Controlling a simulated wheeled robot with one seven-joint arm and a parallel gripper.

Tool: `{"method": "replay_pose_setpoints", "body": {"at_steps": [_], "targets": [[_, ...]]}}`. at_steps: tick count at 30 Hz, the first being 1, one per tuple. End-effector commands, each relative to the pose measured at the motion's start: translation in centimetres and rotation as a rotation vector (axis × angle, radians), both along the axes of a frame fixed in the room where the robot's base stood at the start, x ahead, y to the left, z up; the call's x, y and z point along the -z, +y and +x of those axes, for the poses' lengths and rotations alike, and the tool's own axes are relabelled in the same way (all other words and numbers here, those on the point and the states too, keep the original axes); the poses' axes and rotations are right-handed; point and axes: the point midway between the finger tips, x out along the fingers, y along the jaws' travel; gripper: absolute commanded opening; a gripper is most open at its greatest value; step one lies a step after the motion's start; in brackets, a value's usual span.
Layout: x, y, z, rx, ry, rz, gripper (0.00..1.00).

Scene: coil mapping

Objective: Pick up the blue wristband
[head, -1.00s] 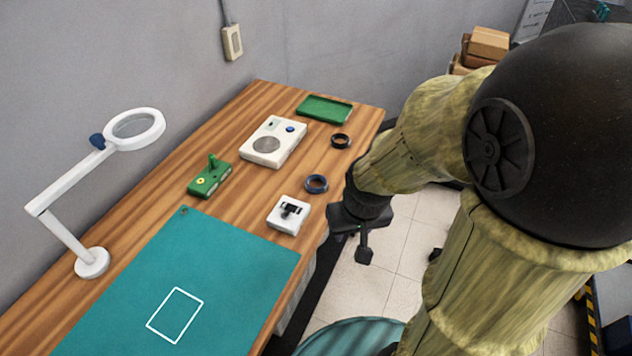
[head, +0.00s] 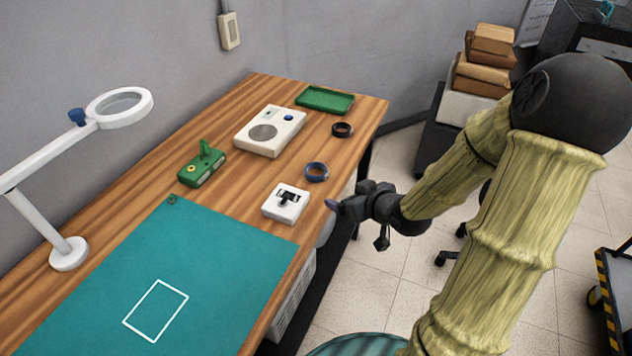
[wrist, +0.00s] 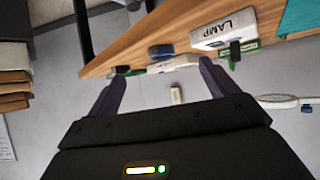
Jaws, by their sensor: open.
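The blue wristband (head: 316,172) is a dark blue ring lying flat on the wooden table near its right edge, just beyond a small white switch box (head: 286,203). In the wrist view the wristband (wrist: 161,51) shows edge-on, ahead and between the finger directions. My gripper (head: 334,206) is off the table's right edge, near the switch box, apart from the wristband. In the wrist view my gripper's two fingers (wrist: 162,73) are spread wide with nothing between them.
A black ring (head: 342,130) lies farther back. A white device (head: 270,131), a green box (head: 202,165), a green tray (head: 325,100) and a teal mat (head: 200,270) are on the table (head: 225,115). A white magnifier lamp (head: 67,253) stands at left. Cardboard boxes (head: 484,62) stand beyond.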

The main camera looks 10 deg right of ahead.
Motion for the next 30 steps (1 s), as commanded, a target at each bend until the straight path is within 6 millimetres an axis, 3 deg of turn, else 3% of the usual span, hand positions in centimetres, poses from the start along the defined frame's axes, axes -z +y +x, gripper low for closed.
{"method": "replay_pose_setpoints", "body": {"at_steps": [1, 6, 19, 30], "targets": [[0.5, -0.4, 0.4, 0.000, -0.050, 0.027, 0.86], [-0.6, -0.7, 1.0, -0.015, -0.165, 0.073, 0.86], [-0.8, -0.5, 1.6, -0.018, -0.179, 0.077, 0.86], [1.6, 1.3, 6.7, -0.019, -0.176, 0.078, 0.86]]}}
